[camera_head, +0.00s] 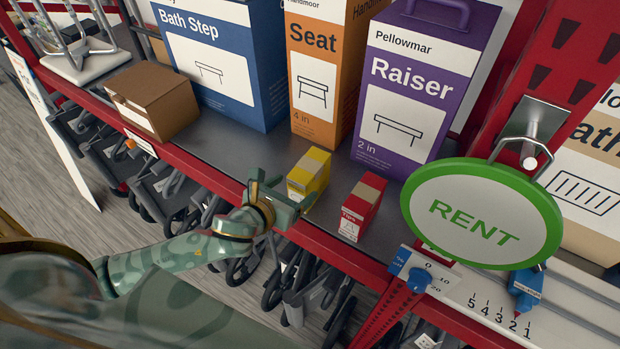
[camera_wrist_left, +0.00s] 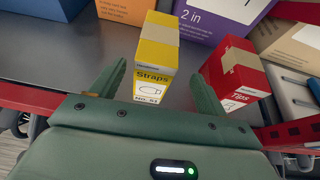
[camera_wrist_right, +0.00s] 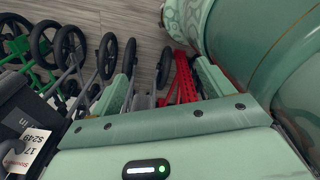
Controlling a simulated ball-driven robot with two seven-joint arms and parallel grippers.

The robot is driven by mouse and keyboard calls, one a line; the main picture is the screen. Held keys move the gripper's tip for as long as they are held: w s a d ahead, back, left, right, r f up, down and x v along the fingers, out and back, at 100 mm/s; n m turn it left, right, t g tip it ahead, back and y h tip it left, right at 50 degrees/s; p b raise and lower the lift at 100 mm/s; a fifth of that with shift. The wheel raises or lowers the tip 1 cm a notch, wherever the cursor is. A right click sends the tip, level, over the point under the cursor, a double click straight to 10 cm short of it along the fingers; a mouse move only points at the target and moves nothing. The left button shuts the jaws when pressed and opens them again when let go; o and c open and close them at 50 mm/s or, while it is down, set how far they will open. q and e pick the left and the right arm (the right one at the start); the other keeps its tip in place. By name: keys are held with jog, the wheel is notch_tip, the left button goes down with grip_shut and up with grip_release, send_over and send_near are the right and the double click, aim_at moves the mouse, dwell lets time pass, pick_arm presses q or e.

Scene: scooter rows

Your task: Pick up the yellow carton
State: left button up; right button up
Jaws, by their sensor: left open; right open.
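The yellow carton (camera_head: 310,173) stands upright on the grey shelf near its front edge. In the left wrist view the yellow carton (camera_wrist_left: 155,62) reads "Straps" and stands ahead, between the lines of the two fingers. My left gripper (camera_head: 288,196) is at the carton's near left side; in its wrist view the left gripper (camera_wrist_left: 160,88) is open with nothing held. I cannot tell whether a finger touches the carton. My right gripper (camera_wrist_right: 158,80) is open and empty, over the floor beside folded scooters; it does not show in the head view.
A red carton (camera_head: 362,206) stands close right of the yellow one. Behind are the orange Seat box (camera_head: 322,75), purple Raiser box (camera_head: 420,85) and blue Bath Step box (camera_head: 225,65). A brown box (camera_head: 152,100) is left. A green RENT sign (camera_head: 480,213) hangs at right.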

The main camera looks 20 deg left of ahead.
aim_at(306, 175)
pick_arm(q)
jog(key=x, duration=0.8)
jog(key=shift+a+r, duration=0.15)
jog(key=shift+a, duration=0.1)
jog(key=shift+s+r, duration=0.1)
jog(key=c, duration=1.2)
jog(key=shift+o, duration=0.2)
